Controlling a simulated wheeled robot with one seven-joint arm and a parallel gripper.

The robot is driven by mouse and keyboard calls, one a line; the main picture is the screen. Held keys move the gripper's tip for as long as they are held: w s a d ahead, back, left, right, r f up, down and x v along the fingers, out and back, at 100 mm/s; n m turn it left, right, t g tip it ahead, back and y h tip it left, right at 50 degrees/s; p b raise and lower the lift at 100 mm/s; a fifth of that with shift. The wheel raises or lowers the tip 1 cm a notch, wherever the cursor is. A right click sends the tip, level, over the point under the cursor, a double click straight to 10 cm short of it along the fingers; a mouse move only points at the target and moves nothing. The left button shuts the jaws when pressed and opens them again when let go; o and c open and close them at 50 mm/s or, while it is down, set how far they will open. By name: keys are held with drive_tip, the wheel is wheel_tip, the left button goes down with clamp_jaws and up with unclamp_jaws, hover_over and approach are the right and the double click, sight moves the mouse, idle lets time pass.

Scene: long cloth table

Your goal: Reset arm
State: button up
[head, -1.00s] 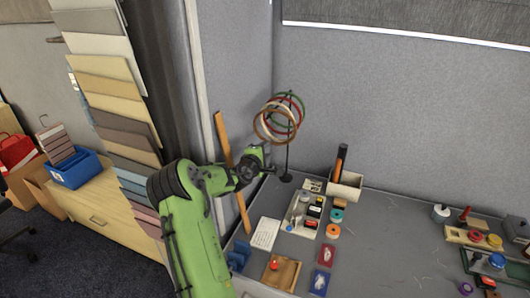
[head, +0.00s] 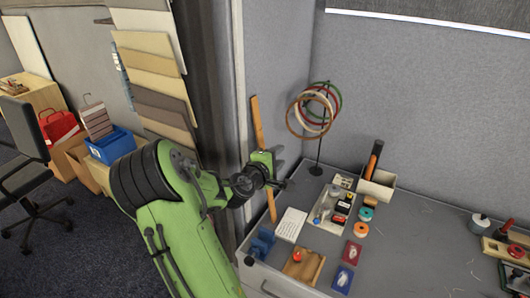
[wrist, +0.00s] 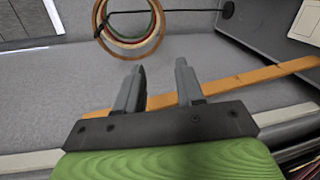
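My gripper (head: 281,170) is at the end of my green arm, over the left end of the grey table (head: 415,237). In the wrist view my gripper (wrist: 160,82) has its two grey fingers apart, with nothing between them. The wooden strip (wrist: 255,76) passes behind the fingers there. In the head view the same wooden strip (head: 258,125) leans against the wall behind my gripper. Embroidery hoops (head: 314,112) hang on a black stand right of and above my gripper, apart from it.
A tray of small items (head: 332,207), a white card (head: 291,224), a wooden block (head: 303,266) and a box with a dark roll (head: 376,184) stand on the table. Fabric sample boards (head: 150,65) hang at left. A blue bin (head: 112,145) and a chair (head: 28,160) are further left.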

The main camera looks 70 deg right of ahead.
idle(0.3)
drive_tip(key=w+a+m+t+y, duration=0.25)
drive_tip(key=w+a+y, duration=0.25)
drive_tip(key=a, duration=0.8)
drive_tip(key=w+a+m+t+y, duration=0.2)
drive_tip(key=w+a+t+y, duration=0.25)
drive_tip(key=a, duration=0.75)
drive_tip(key=s+a+r+n+y, duration=0.1)
drive_tip(key=s+a+y, duration=0.2)
drive_tip(key=a, duration=0.7)
drive_tip(key=s+a+r+n+y, duration=0.2)
drive_tip(key=s+a, duration=0.4)
drive_tip(key=a, duration=0.5)
drive_tip(key=shift+a+r+y, duration=0.25)
drive_tip(key=shift+y, duration=0.4)
drive_tip(key=shift+s+n, duration=0.15)
drive_tip(key=shift+n, duration=0.1)
